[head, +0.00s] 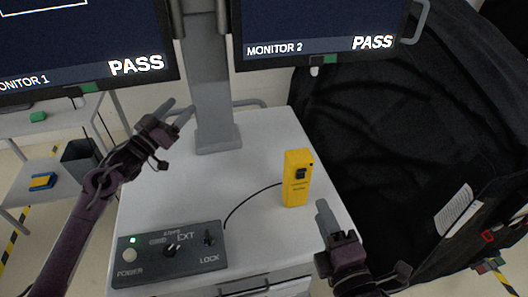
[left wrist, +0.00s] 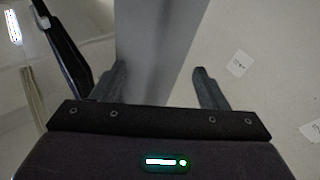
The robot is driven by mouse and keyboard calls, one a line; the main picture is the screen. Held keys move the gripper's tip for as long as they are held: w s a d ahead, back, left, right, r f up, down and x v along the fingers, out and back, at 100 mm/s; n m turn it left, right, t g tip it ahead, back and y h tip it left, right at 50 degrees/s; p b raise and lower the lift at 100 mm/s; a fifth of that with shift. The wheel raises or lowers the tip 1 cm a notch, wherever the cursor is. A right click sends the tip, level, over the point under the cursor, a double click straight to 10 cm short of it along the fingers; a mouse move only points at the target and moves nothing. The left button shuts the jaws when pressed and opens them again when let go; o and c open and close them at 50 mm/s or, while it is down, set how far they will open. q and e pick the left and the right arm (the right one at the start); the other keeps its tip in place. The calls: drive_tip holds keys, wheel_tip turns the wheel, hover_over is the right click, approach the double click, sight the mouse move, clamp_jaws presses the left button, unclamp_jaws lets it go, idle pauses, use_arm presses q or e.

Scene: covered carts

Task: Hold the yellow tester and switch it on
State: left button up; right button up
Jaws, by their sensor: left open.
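The yellow tester (head: 291,190) stands upright on the white cart top (head: 262,130), right of the middle. Its front has a dark switch (head: 301,173) and small print; I cannot tell the switch's position. My left gripper (head: 178,109) is open and empty above the back left of the cart, well away from the tester. Its two spread fingers also show in the left wrist view (left wrist: 160,72), with nothing between them. My right gripper (head: 325,214) is just right of and in front of the tester, apart from it in the picture. Its finger gap is not clear.
A dark control box (head: 187,262) with knobs and a green light sits at the cart's front left; a black cable runs toward the tester. A grey post (head: 209,90) and two monitors reading PASS stand behind. A black cover (head: 400,150) bulks at right.

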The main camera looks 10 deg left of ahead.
use_arm(q)
drive_tip(key=s+d+m+g+h, duration=0.1)
drive_tip(key=d+m+g+h, duration=0.1)
drive_tip(key=d, duration=0.4)
drive_tip(key=m+g+h, duration=0.6)
drive_tip(key=m+g, duration=0.2)
drive_tip(key=g, duration=0.2)
hover_over(285, 175)
drive_tip(key=v, duration=0.4)
drive_tip(key=f, duration=0.7)
drive_tip(key=shift+s+f, duration=0.15)
drive_tip(key=shift+s, duration=0.1)
drive_tip(key=x, duration=0.6)
drive_tip(key=shift+w+d+f, duration=0.2)
drive_tip(key=shift+d+f, duration=0.1)
drive_tip(key=shift+d, duration=0.2)
use_arm(e)
drive_tip(key=shift+a, duration=0.1)
